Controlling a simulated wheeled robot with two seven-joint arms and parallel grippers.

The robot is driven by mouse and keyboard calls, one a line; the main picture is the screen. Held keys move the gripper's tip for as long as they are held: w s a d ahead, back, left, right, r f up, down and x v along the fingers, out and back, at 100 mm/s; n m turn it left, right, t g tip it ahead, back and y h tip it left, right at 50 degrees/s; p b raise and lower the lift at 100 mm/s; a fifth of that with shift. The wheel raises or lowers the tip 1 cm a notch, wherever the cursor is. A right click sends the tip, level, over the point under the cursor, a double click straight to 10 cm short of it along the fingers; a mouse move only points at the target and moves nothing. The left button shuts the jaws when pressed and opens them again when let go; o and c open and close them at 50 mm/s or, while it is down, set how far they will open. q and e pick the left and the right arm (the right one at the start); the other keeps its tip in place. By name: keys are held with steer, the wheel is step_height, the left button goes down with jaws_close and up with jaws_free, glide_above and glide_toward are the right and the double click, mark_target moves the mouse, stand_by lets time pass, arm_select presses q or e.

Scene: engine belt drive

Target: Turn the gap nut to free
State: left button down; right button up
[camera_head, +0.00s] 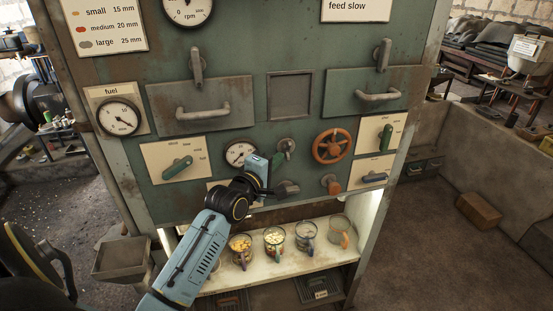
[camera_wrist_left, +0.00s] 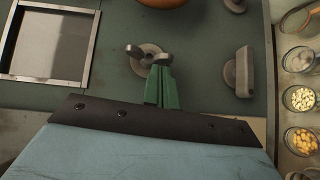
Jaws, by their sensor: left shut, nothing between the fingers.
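A grey metal wing nut on a round base, which I take to be the gap nut, sits on the green panel; it shows in the head view (camera_head: 289,143) and in the left wrist view (camera_wrist_left: 148,52). My left gripper (camera_head: 279,153) is at this nut, its green fingers together and empty. In the left wrist view the fingertips (camera_wrist_left: 161,70) overlap the nut's lower edge, beside one wing. I cannot tell whether they touch it. Part of the nut is hidden behind the fingers. My right gripper is not in view.
An orange handwheel (camera_head: 333,146) is right of the nut, and a grey knob (camera_head: 288,188) is below it. A dial (camera_head: 239,154) is to the left. A framed square recess (camera_head: 290,96) is above. Several glass cups (camera_head: 275,241) stand on the lit shelf below.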

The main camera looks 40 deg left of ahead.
arm_select(q)
steer(key=shift+w+d+f, duration=0.1)
stand_by(0.3)
steer(key=shift+w+d+n+t+b, duration=0.25)
steer(key=shift+n+t+b, duration=0.15)
steer(key=shift+b, duration=0.15)
steer(key=shift+s, duration=0.1)
steer(key=shift+s+a+f+p, duration=0.1)
steer(key=shift+s+a+p, duration=0.2)
steer(key=shift+s+a, duration=0.95)
steer(key=s+b, duration=0.1)
steer(key=s, duration=0.9)
steer(key=shift+s+d, duration=0.15)
steer(key=shift+s, duration=0.15)
